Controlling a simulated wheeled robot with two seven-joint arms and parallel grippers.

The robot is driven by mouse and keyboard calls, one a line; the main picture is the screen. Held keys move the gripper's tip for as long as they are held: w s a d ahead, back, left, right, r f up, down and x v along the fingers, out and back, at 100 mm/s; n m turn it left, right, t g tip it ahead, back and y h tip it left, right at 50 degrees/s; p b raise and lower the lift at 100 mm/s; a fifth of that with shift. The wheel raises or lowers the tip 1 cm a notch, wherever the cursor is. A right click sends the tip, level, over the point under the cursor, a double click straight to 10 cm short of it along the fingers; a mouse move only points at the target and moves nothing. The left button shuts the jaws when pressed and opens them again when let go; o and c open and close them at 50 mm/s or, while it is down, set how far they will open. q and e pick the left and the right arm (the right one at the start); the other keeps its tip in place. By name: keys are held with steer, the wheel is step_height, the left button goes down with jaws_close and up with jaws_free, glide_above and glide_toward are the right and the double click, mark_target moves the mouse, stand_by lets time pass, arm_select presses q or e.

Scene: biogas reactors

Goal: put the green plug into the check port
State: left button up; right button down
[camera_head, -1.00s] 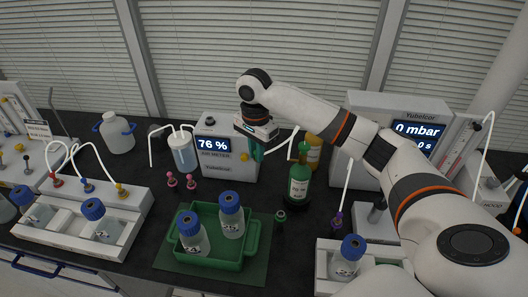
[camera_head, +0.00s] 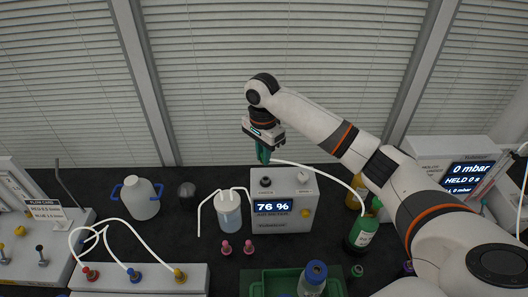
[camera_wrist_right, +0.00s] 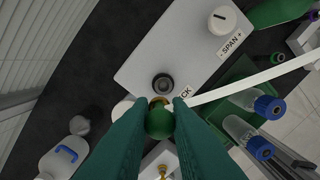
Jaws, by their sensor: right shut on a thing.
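My right gripper (camera_head: 263,156) is shut on the green plug (camera_wrist_right: 159,122), above the white gas meter (camera_head: 284,223). In the right wrist view, the plug's round green body sits between the teal fingertips with a brass tip (camera_wrist_right: 158,102) beyond it. A white tube (camera_head: 318,172) runs from the gripper towards the green bottle (camera_head: 362,232). The check port (camera_wrist_right: 163,84) is a dark round socket on the meter's top; it also shows in the head view (camera_head: 265,182). The plug is apart from the port. The port's label is partly hidden. My left gripper is not in view.
A white SPAN knob (camera_wrist_right: 221,19) stands on the meter near the port. A washing bottle with tubes (camera_head: 229,212) is left of the meter, two pink plugs (camera_head: 236,247) in front. A green tray (camera_head: 262,283) with a blue-capped bottle (camera_head: 313,278) is at the front.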

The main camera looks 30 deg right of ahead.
steer(key=shift+s+d+f, duration=0.25)
steer(key=shift+s+f, duration=0.05)
steer(key=shift+f, duration=0.1)
steer(key=shift+s+d+f, duration=0.1)
steer(key=shift+s+f, duration=0.05)
steer(key=shift+f, duration=1.4)
steer(key=shift+w+f, duration=0.2)
steer(key=shift+f, duration=0.05)
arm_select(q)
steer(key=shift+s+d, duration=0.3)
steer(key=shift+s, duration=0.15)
arm_select(e)
steer(key=shift+f, duration=0.2)
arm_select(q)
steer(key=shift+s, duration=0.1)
arm_select(e)
steer(key=shift+f, duration=0.9)
